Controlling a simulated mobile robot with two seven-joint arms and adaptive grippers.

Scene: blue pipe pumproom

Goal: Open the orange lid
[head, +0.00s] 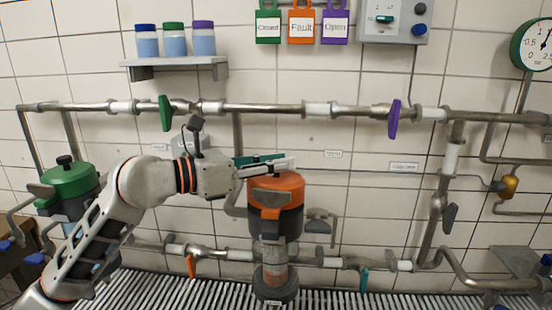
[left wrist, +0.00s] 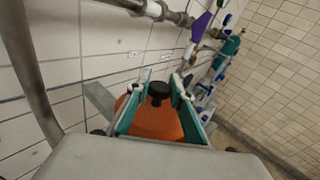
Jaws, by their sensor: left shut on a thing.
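The orange lid (head: 277,186) sits on a dark canister (head: 275,222) in the middle of the head view. In the left wrist view the orange lid (left wrist: 150,119) has a black knob (left wrist: 159,90) on top. My left gripper (head: 285,163) reaches in from the left, just above the lid. Its teal-lined fingers (left wrist: 160,84) stand on either side of the knob and are shut on it. In the head view the gripper hides the knob. The lid looks level and seated on the canister. My right gripper is not in view.
A green-lidded canister (head: 70,182) stands at the left. Pipes with a green valve handle (head: 165,113) and a purple one (head: 394,117) run along the tiled wall behind. A shelf with jars (head: 174,62) is above. A slatted grating (head: 190,291) lies below.

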